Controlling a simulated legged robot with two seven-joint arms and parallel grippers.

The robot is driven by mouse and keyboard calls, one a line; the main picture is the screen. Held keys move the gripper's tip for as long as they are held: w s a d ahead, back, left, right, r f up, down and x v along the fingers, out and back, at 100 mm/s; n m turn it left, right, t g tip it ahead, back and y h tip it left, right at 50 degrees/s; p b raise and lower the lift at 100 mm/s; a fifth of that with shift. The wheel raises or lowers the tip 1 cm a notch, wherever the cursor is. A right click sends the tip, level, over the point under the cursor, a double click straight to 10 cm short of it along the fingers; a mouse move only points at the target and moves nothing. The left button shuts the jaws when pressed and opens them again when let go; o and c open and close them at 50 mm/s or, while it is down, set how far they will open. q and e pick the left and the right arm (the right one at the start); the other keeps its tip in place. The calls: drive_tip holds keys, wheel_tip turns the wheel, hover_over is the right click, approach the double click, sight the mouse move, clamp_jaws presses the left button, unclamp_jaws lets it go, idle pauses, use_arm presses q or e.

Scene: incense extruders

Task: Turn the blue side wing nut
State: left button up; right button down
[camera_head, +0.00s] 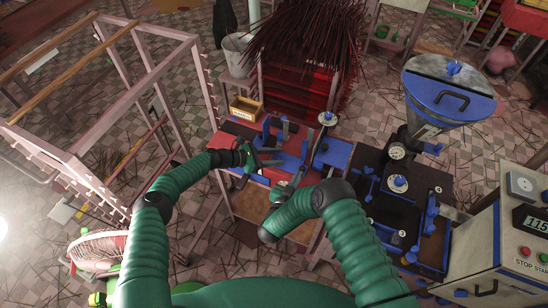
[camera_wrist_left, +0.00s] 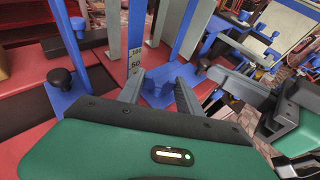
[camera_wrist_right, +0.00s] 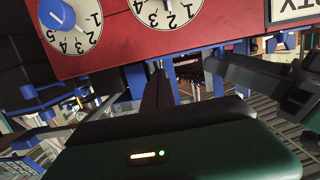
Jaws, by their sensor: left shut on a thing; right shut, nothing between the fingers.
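The blue side wing nut (camera_wrist_left: 158,86) shows between the fingers of my left gripper (camera_wrist_left: 157,84) in the left wrist view. That gripper is shut on it, beside an upright scale marked 50 and 100. In the head view my left gripper (camera_head: 262,162) is at the red and blue extruder bench, and the wing nut is too small to make out. My right gripper (camera_head: 283,190) is just in front of it and empty. In the right wrist view its fingers (camera_wrist_right: 158,88) are shut together below a red panel (camera_wrist_right: 190,45) with dials.
A box (camera_head: 246,107) stands at the bench's back left. A rack of dark red incense sticks (camera_head: 305,50) is behind. A machine with a blue-lidded hopper (camera_head: 450,85) and a control box (camera_head: 515,215) stand at the right. A pink frame (camera_head: 95,130) is on the left.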

use_arm(q)
drive_tip(key=shift+f+m+g, duration=0.4)
drive_tip(key=shift+g, duration=0.2)
drive_tip(key=shift+w+r+m+g, duration=0.1)
drive_tip(key=shift+r+m+g, duration=0.15)
drive_tip(key=shift+m+g, duration=0.05)
drive_tip(key=shift+w+r, duration=0.1)
drive_tip(key=o, duration=1.4)
drive_tip(key=shift+a, duration=0.15)
drive_tip(key=shift+r, duration=0.1)
